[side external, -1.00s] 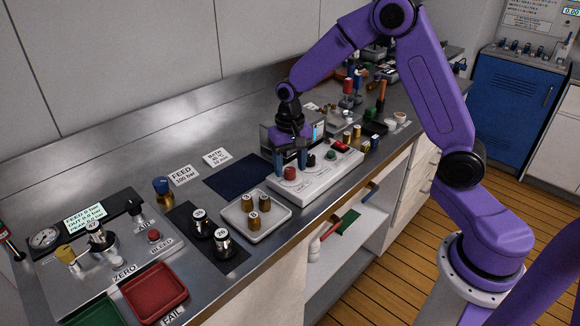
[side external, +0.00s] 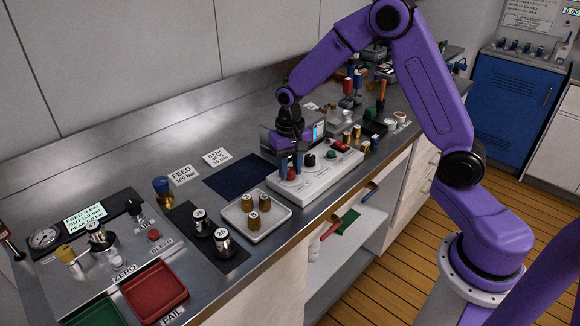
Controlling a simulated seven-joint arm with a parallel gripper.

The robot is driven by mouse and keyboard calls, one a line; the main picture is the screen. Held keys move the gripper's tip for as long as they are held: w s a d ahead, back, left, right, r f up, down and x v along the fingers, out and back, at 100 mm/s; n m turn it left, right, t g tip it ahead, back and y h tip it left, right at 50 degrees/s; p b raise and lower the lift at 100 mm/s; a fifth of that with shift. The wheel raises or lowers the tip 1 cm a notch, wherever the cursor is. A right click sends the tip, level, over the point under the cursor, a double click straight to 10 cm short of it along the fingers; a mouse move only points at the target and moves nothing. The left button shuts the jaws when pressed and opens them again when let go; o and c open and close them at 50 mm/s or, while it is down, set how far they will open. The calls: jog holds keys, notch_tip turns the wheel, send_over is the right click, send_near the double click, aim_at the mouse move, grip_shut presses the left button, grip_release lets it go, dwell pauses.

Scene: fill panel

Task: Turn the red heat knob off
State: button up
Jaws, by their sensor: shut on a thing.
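The red heat knob (side external: 292,173) sits at the left end of a white control panel (side external: 318,184) on the steel bench. My gripper (side external: 291,170) is down over it, with its blue fingers on either side, shut on the knob. The fingers cover part of the knob, so its pointer and setting cannot be read. A black knob (side external: 310,160), a green button (side external: 331,154) and a red rocker switch (side external: 340,145) lie further right on the same panel.
A tray (side external: 256,216) with brass pieces stands left of the panel. A dark blue mat (side external: 240,174) lies behind it. A boxy device (side external: 318,131) with a small screen is close behind the panel. Brass cylinders (side external: 352,135) stand to the right.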

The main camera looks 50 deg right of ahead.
aim_at(290, 170)
jog(key=n, duration=0.4)
jog(key=shift+n, duration=2.3)
jog(key=o, duration=1.1)
jog(key=shift+c, duration=0.2)
jog(key=shift+r, duration=0.1)
notch_tip(290, 170, up, 17)
jog(key=shift+r, duration=0.15)
jog(key=shift+a, duration=0.1)
